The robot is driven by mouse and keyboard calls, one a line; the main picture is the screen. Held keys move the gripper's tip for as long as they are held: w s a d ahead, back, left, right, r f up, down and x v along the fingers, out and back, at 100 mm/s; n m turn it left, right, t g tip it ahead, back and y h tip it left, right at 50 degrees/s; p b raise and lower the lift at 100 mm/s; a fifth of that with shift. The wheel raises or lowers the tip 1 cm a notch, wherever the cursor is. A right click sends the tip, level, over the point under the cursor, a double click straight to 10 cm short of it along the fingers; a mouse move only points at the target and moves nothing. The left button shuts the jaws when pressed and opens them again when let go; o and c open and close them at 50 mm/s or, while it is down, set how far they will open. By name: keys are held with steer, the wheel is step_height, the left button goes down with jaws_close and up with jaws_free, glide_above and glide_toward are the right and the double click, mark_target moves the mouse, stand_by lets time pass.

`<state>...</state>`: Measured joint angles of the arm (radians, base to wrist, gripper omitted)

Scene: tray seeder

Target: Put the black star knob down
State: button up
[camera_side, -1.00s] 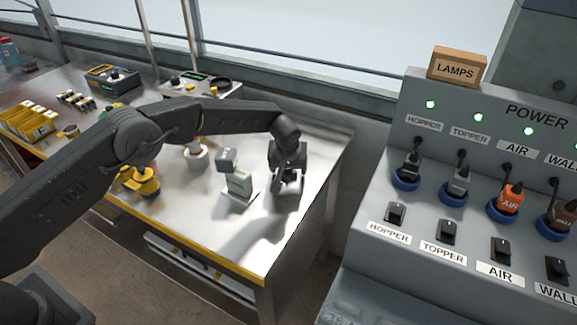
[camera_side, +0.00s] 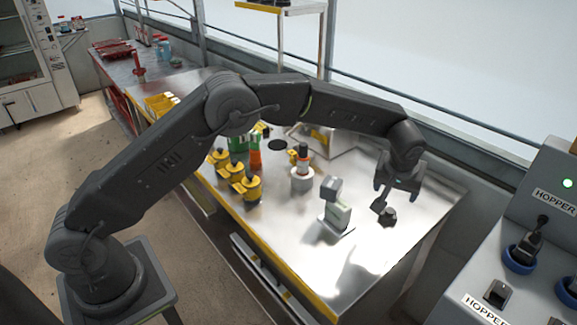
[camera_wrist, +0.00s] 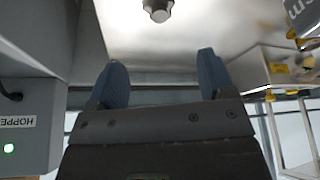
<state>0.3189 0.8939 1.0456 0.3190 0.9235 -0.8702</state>
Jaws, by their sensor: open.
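The black star knob (camera_side: 388,217) rests on the metal table top near its right end in the side view. It also shows at the top edge of the wrist view (camera_wrist: 158,9), partly cut off by the frame. My gripper (camera_side: 383,203) is just above the knob in the side view. In the wrist view my gripper (camera_wrist: 160,72) has its two blue fingers spread with nothing between them. The knob lies beyond the fingertips, apart from them and roughly on their centre line.
A pale grey-green device (camera_side: 337,213) stands left of the knob. Yellow-and-black pieces (camera_side: 245,185) and a white round base with an upright part (camera_side: 302,180) stand farther left. The grey switch panel (camera_side: 518,245) rises at the right. Bare table lies around the knob.

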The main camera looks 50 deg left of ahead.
steer(key=s+a+r+m+h, duration=0.1)
steer(key=s+a+r, duration=0.4)
steer(key=s+r, duration=0.35)
steer(key=s+a+r+m, duration=0.1)
steer(key=s+a+r, duration=0.4)
steer(key=s+r, duration=0.3)
steer(key=s+a+m, duration=0.1)
steer(key=s+a, duration=0.1)
steer(key=s, duration=0.9)
steer(key=s+a+m+t, duration=0.1)
steer(key=s+a, duration=0.1)
steer(key=s, duration=0.9)
steer(key=shift+a+f+m+t+h, duration=0.3)
steer(key=shift+a+f+h, duration=0.1)
steer(key=shift+f, duration=0.05)
